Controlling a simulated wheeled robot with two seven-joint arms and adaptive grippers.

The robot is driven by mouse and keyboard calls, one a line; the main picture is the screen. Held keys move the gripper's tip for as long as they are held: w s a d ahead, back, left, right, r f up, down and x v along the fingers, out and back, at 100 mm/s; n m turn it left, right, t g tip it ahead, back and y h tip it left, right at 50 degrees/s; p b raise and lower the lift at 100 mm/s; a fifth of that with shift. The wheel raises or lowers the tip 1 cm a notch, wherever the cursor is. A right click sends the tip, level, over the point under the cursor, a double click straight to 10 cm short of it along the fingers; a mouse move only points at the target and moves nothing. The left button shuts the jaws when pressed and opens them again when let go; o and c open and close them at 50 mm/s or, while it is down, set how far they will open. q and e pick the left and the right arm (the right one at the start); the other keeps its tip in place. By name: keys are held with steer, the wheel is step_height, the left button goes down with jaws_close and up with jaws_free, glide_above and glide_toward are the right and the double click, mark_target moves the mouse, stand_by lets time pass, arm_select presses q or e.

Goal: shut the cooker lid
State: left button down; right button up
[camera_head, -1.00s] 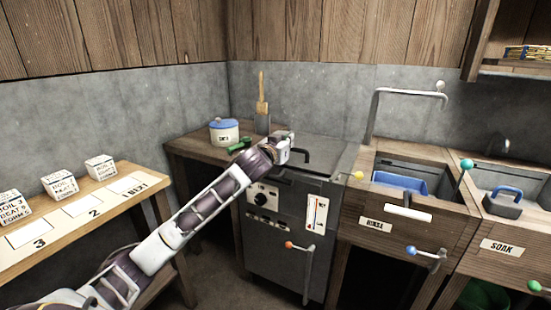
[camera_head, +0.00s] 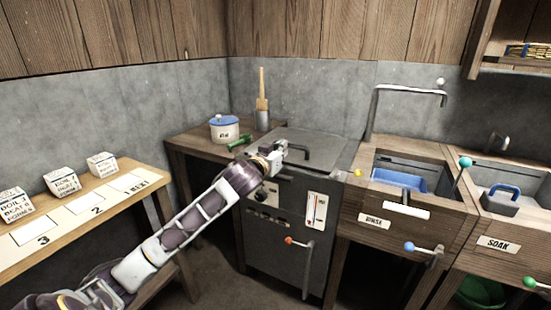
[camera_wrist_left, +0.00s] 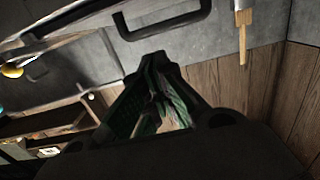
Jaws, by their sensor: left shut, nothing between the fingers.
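The cooker (camera_head: 272,244) is a grey metal cabinet with a dial, a gauge and a red-knobbed lever on its front. Its grey lid (camera_head: 308,138) lies flat or nearly flat on top; I cannot tell whether it is fully seated. A dark bar handle (camera_head: 303,150) on the lid also shows in the left wrist view (camera_wrist_left: 165,28). My left gripper (camera_head: 279,151) is shut and empty at the left end of the handle, over the lid; contact cannot be made out. Its dark fingers (camera_wrist_left: 155,95) show in the left wrist view. My right gripper is not in view.
A blue-lidded pot (camera_head: 224,129), a green object (camera_head: 240,142) and a brush in a holder (camera_head: 263,112) stand left of the cooker. The rinse sink (camera_head: 400,180) adjoins it on the right. A bench with labelled blocks (camera_head: 62,182) is at left.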

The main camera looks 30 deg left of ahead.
arm_select(q)
steer(key=s, duration=0.2)
steer(key=s+f, duration=0.1)
steer(key=s, duration=0.1)
steer(key=shift+d+f, duration=0.1)
steer(key=shift+f, duration=0.05)
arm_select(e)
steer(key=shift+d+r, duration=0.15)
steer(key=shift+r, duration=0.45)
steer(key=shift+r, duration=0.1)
